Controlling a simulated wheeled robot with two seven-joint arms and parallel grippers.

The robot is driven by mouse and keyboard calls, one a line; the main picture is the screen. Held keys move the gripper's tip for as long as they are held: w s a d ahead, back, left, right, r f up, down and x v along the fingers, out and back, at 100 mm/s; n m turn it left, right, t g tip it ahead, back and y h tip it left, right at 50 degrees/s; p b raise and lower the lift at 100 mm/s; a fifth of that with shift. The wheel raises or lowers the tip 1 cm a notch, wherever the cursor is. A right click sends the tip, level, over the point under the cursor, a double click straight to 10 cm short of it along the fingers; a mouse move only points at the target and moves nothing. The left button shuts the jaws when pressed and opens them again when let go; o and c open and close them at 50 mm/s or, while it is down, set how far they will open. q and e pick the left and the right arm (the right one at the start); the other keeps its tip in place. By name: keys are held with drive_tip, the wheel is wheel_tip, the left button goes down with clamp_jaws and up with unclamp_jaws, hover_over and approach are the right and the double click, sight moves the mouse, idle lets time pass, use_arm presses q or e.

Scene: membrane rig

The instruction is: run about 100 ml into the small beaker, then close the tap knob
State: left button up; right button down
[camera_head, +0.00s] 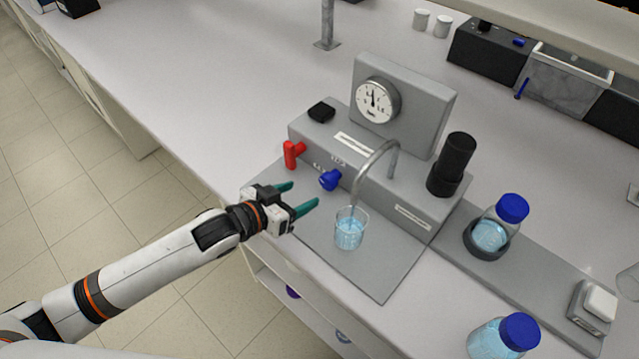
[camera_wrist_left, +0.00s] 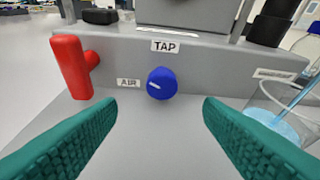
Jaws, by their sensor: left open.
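The small beaker (camera_head: 349,231) stands upright on the rig's grey base plate under the curved metal spout (camera_head: 372,165), with blue liquid in it. In the left wrist view a stream runs down into the beaker (camera_wrist_left: 275,125) at the right edge. The blue tap knob (camera_head: 330,180) is on the rig's front face below the TAP label; its white mark is slightly tilted from level in the left wrist view (camera_wrist_left: 161,84). My left gripper (camera_head: 299,197) is open and empty in front of the knob, its teal fingers apart on either side of it, not touching. My right gripper is out of view.
A red handle (camera_head: 293,154) by the AIR label is left of the knob. A pressure gauge (camera_head: 378,100) and a black cylinder (camera_head: 451,164) stand on the rig. Blue-capped bottles (camera_head: 490,234) (camera_head: 504,338) are at the right. The bench left of the rig is clear.

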sight(325, 184)
use_arm(q)
drive_tip(key=x, duration=0.9)
drive_tip(key=shift+s+d+p, duration=0.15)
drive_tip(key=shift+p, duration=0.25)
drive_tip(key=shift+c, duration=0.3)
drive_tip(key=c, duration=0.9)
